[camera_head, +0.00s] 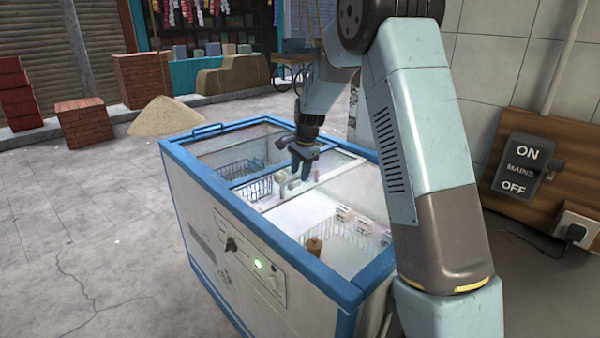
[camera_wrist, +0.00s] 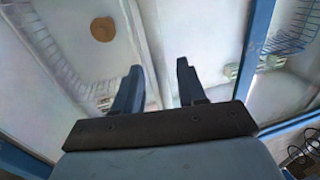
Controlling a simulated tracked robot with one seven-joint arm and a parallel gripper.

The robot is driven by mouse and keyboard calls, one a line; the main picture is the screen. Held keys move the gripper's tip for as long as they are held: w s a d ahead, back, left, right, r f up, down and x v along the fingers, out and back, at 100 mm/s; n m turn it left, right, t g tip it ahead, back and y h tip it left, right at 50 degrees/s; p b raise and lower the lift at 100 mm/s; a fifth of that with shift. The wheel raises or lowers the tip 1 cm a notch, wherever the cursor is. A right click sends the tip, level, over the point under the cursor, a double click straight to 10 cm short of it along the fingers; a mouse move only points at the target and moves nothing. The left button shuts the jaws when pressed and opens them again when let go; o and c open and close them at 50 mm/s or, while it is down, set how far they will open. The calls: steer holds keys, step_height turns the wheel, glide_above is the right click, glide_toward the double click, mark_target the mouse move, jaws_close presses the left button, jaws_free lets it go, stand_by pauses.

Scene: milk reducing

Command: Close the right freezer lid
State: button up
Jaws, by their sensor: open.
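A white chest freezer with blue edges (camera_head: 262,232) stands in front of me. A pale bar (camera_head: 310,187) crosses the middle of its top. A blue crossbar (camera_head: 243,180) lies left of it; in the wrist view a blue bar (camera_wrist: 255,50) runs along the right. The front-right section shows a wire basket and a round brown item (camera_head: 314,246). I cannot tell clearly from the glass how far the right lid covers it. My gripper (camera_head: 300,176) points down over the middle of the freezer, with its two fingers apart (camera_wrist: 158,85) and nothing between them.
A wall switch board (camera_head: 521,168) is at the right. A sand pile (camera_head: 163,116) and brick stacks (camera_head: 83,120) lie beyond the freezer to the left. The floor left of the freezer is clear. A knob (camera_head: 231,244) and green light are on the freezer's front panel.

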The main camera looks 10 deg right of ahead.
steer(key=shift+w+f, duration=0.1)
steer(key=shift+f, duration=0.3)
jaws_close()
stand_by(0.5)
